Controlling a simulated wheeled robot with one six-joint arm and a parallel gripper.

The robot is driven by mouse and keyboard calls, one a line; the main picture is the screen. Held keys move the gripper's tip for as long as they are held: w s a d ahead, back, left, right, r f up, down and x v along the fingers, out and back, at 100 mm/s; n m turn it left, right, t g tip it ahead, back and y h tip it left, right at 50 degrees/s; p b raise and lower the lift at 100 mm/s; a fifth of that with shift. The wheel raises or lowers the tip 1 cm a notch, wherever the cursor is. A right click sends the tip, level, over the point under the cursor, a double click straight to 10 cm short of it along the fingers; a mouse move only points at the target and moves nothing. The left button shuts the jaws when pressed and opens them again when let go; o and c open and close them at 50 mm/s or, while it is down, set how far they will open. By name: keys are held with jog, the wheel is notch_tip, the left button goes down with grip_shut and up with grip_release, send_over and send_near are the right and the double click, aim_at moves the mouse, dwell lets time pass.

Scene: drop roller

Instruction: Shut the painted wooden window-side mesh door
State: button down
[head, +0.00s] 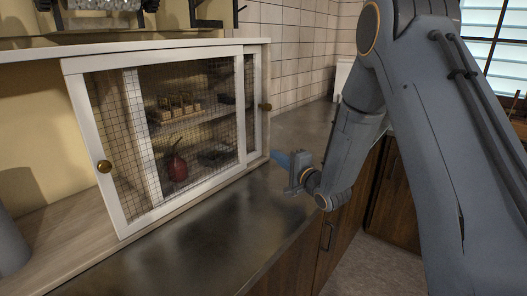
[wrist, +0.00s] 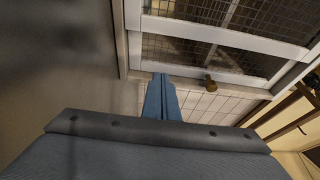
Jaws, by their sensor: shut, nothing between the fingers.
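The cabinet has white painted sliding mesh doors. The front mesh door (head: 178,55) has a brass knob (head: 104,166) on its left stile and overlaps another mesh panel behind it. A white stile (head: 252,110) of the rear, right-hand panel shows at the cabinet's right end, with a second brass knob (head: 265,106) there. This knob also shows in the wrist view (wrist: 210,83). My gripper (head: 275,158) is shut and empty, its blue fingers close to the cabinet's lower right corner. In the wrist view the fingers (wrist: 160,82) point towards the door frame; contact cannot be told.
The cabinet's left part (head: 35,195) stands open. A red vase (head: 177,166) and a wooden rack (head: 172,107) are behind the mesh. The dark metal counter (head: 180,240) is clear in front. A tiled wall (head: 300,50) is beyond the cabinet; a window (head: 505,70) is at right.

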jog(key=x, duration=0.3)
jog(key=p+x, duration=0.1)
jog(key=x, duration=0.2)
jog(key=a+p+x, duration=0.1)
jog(key=x, duration=0.2)
jog(key=shift+a+r, duration=0.1)
jog(key=shift+a, duration=0.2)
jog(key=shift+s+a+p, duration=0.2)
jog(key=shift+s+a, duration=0.1)
jog(key=shift+s, duration=0.25)
jog(key=shift+s+a+p, duration=0.2)
jog(key=shift+s+a, duration=0.15)
jog(key=shift+s, duration=0.2)
jog(key=shift+s+a, duration=0.35)
jog(key=shift+s, duration=0.15)
